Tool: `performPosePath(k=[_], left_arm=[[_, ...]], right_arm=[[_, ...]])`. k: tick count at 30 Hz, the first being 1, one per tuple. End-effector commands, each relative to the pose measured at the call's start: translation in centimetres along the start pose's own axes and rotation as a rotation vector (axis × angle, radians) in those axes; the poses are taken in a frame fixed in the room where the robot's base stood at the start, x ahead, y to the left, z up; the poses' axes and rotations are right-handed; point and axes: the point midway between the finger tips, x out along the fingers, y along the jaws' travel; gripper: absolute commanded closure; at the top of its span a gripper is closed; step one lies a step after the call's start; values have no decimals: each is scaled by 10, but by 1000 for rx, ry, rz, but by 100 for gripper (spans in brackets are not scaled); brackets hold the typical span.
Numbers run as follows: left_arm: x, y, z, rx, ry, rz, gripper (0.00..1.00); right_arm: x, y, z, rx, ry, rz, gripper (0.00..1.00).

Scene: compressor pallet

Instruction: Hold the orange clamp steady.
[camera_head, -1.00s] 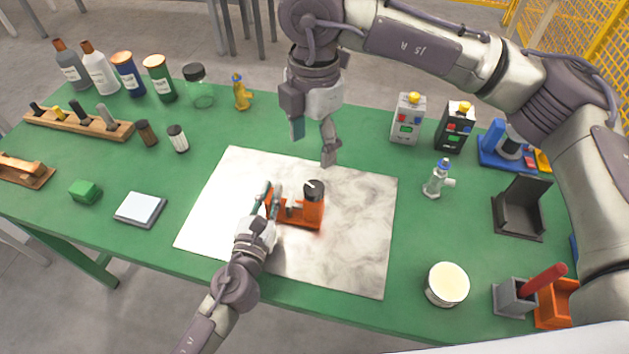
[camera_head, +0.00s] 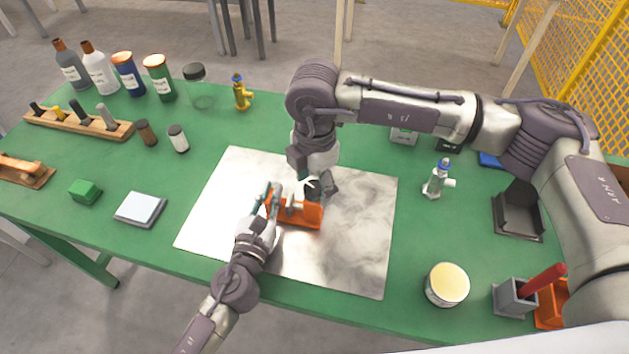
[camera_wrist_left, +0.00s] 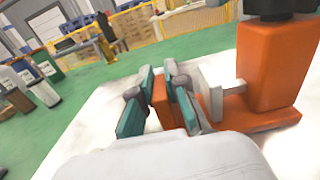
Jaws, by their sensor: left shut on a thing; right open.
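The orange clamp (camera_head: 303,215) stands on the marbled white mat near the middle of the table. It also shows large at the right of the left wrist view (camera_wrist_left: 275,75). My left gripper (camera_head: 268,200) is shut on the clamp's left end; its teal fingers (camera_wrist_left: 160,100) lie either side of an orange upright part. My right gripper (camera_head: 318,186) is open, directly above the clamp's dark-topped block. Its fingers come down around or just beside that dark top; I cannot tell whether they touch. The right arm hides part of the block.
The mat (camera_head: 350,260) is otherwise bare. A round cream-lidded tin (camera_head: 447,285), a small silver bottle with a blue top (camera_head: 439,179) and a dark holder (camera_head: 518,210) stand to the right. A white square pad (camera_head: 140,208) and a green block (camera_head: 85,191) lie left.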

Motion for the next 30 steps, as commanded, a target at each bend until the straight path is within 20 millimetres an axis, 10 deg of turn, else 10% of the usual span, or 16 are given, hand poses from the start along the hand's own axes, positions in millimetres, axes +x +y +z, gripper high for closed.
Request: performPosePath(k=[5,16,30], left_arm=[[0,-1,0,-1,0,-1,100],[0,-1,0,-1,0,-1,100],[0,0,0,0,1,-1,100]], right_arm=[[0,0,0,0,0,0,32],[0,0,0,0,0,0,93],[0,0,0,-126,0,-1,93]])
